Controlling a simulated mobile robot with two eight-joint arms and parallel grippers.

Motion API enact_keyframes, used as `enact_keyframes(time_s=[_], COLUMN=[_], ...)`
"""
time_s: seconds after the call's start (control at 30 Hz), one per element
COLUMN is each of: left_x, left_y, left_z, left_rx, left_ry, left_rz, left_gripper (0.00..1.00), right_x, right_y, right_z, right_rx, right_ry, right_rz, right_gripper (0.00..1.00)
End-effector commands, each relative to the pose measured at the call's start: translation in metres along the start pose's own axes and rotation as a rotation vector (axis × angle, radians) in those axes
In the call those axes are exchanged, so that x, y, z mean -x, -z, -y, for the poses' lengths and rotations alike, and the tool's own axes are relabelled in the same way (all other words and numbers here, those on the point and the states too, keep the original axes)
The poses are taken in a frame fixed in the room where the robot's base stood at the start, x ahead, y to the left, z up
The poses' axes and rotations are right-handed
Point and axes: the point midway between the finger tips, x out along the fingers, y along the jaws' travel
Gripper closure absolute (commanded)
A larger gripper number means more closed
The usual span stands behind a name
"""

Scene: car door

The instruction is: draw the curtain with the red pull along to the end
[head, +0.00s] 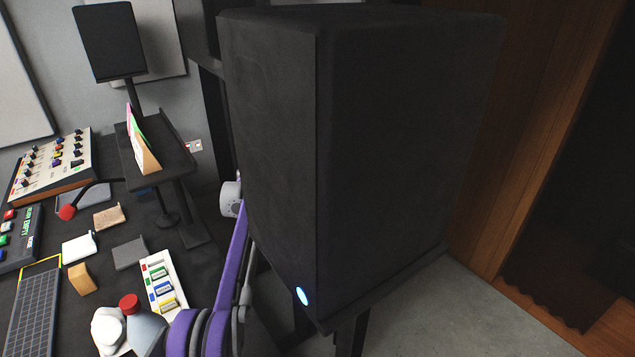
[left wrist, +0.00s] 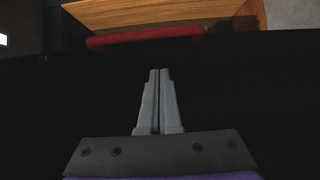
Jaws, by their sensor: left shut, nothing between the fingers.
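The red pull (left wrist: 145,37) is a long red bar across the upper part of the left wrist view, in front of a wooden surface. My left gripper (left wrist: 160,72) is shut and empty, its grey fingertips pointing toward the pull with a visible gap below it in the picture. A very dark surface fills most of that view; I cannot tell whether it is curtain cloth. In the head view a dark hanging, likely the curtain (head: 570,230), shows at the right beside wood panelling. The pull and my left gripper do not show there. My right gripper is in neither view.
A big black loudspeaker (head: 350,160) on a stand blocks the middle of the head view. A desk with a mixer (head: 50,165), a small speaker (head: 108,40) and several small items lies at left. Grey floor (head: 480,320) is clear at lower right.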

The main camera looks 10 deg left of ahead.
Motion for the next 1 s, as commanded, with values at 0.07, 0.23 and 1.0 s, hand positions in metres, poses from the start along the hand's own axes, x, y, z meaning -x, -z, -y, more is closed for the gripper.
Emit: enact_keyframes(time_s=[0.07,0.23,1.0], left_x=[-0.02,-0.029,-0.045], left_y=[-0.001,-0.013,-0.029], left_z=[0.0,0.001,0.0], left_rx=[0.0,0.0,0.0], left_ry=[0.0,0.0,0.0], left_rz=[0.003,0.0,0.0], left_gripper=[1.0,1.0,1.0], right_x=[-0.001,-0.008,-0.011], right_y=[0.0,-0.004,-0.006], right_z=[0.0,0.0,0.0], right_rx=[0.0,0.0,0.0], right_ry=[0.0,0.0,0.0], right_rz=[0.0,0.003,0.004], right_gripper=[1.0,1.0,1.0])
